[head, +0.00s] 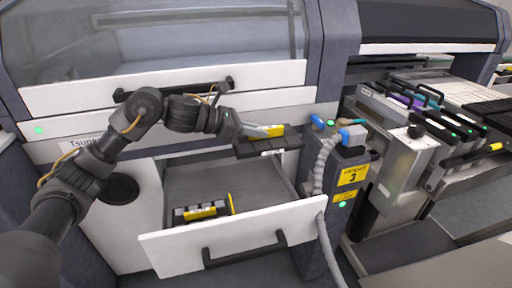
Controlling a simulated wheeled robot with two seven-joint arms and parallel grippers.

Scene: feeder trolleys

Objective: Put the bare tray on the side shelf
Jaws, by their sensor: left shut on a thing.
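My left gripper (262,131) reaches in from the left and is shut on the yellow part of a dark tray (268,146). It holds the tray above the back right of an open white drawer (236,236). The tray's top looks dark and empty apart from the yellow part. A second dark and yellow tray (203,213) lies inside the drawer at the front left and has small grey pieces on it. I cannot tell which surface is the side shelf. My right gripper is not in view.
A post with a yellow label (352,175) and a grey hose (320,168) stand close to the right of the held tray. A feeder trolley (420,125) with several coloured feeders is farther right. A pale flat surface (450,268) lies at the lower right.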

